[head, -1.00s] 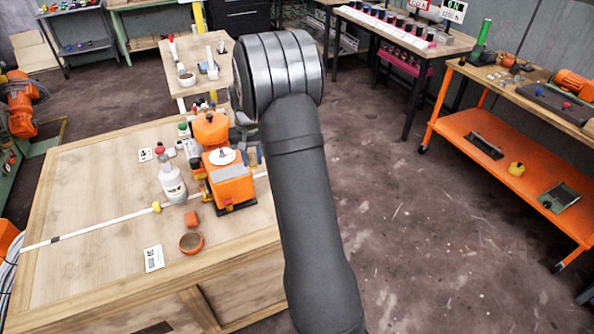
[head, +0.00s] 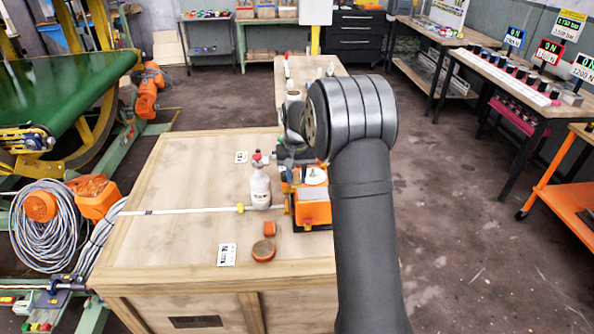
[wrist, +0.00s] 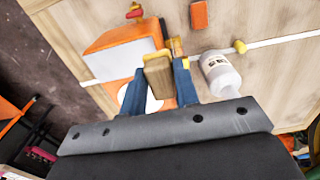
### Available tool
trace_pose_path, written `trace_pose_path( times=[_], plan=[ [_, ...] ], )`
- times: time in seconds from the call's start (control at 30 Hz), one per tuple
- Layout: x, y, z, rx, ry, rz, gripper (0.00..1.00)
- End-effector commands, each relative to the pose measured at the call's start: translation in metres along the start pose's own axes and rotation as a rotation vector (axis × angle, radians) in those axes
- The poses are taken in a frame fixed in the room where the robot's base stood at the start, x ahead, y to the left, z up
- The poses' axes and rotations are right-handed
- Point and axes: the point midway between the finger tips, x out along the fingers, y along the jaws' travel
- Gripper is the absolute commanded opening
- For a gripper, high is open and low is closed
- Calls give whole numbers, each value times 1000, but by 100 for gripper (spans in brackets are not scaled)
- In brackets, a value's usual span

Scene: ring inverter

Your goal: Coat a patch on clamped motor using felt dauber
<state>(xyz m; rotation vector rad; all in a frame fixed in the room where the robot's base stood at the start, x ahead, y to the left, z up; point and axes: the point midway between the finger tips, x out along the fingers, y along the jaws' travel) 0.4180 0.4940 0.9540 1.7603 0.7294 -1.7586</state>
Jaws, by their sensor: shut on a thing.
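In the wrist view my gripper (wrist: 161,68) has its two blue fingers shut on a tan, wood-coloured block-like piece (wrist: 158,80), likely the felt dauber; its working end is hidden. Just beyond the fingers is an orange unit with a pale top (wrist: 120,58), which seems to be the clamped motor or its clamp. It also shows in the head view (head: 314,212), a white disc on its top. I cannot tell if the held piece touches it. In the head view my arm hides the fingertips and part of the unit.
A white bottle with a red cap (head: 260,188) stands close left of the orange unit.

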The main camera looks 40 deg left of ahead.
Motion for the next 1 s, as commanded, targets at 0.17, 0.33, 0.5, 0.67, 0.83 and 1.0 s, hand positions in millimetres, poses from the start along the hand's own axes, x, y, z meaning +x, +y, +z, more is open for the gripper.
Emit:
trace_pose_path(
  times=[0.17, 0.33, 0.5, 0.67, 0.83, 1.0],
  plan=[
    [17, 0, 0, 0, -1, 0, 10],
    [32, 0, 0, 0, -1, 0, 10],
    [46, 7, 0, 3, 1, 0, 7],
    [48, 22, 0, 2, -1, 0, 7],
    [48, 38, 0, 2, -1, 0, 7],
    [48, 53, 0, 3, -1, 0, 7]
  ],
)
